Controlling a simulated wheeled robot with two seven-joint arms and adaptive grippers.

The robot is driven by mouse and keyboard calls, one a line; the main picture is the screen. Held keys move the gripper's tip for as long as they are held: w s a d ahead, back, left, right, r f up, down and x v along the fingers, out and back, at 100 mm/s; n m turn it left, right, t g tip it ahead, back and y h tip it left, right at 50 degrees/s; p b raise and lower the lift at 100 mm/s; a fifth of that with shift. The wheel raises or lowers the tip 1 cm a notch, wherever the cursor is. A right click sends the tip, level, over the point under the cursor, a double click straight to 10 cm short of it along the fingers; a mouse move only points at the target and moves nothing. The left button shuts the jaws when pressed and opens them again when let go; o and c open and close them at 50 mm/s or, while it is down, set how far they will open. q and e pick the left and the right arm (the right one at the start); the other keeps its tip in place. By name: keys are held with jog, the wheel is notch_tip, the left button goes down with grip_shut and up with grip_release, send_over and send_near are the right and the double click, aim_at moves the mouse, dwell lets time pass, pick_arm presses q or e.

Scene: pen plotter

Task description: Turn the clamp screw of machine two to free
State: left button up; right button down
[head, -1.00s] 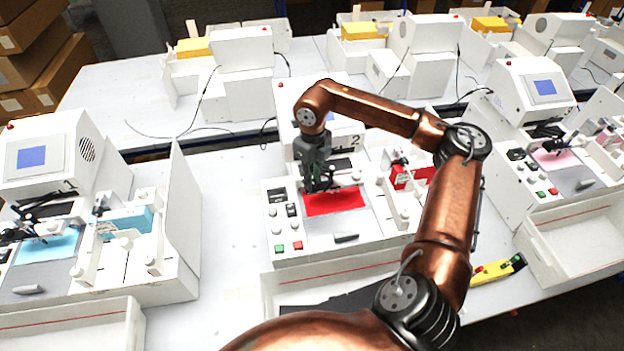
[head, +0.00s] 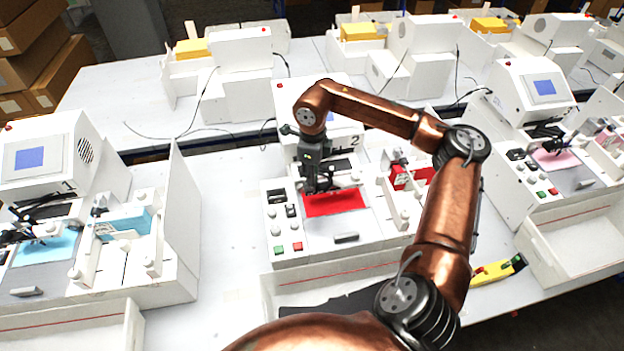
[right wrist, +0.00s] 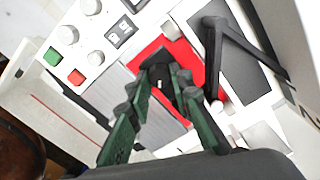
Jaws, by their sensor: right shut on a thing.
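Machine two (head: 318,253), marked with a 2, stands in the middle of the head view with a red sheet (head: 345,205) on its bed. My right gripper (head: 318,189) points down over the back left part of that sheet. In the right wrist view, the gripper's fingers (right wrist: 160,76) close in over the red sheet (right wrist: 206,72) around a small dark part, which I take to be the clamp screw (right wrist: 162,84). The fingers hide most of it, and its turn angle cannot be read. My left gripper is not in view.
A black arm (right wrist: 240,42) of the machine passes close beside the fingers in the wrist view. Knobs, a green button (head: 279,249) and a red button (head: 297,246) sit at the left of the panel. A white tray (head: 268,292) lies in front; machine one (head: 150,290) stands left.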

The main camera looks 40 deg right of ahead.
jog(key=shift+w+r, duration=0.1)
jog(key=shift+r, duration=0.05)
jog(key=c, duration=1.7)
grip_release()
jog(key=shift+c, duration=0.2)
notch_tip(320, 180, up, 12)
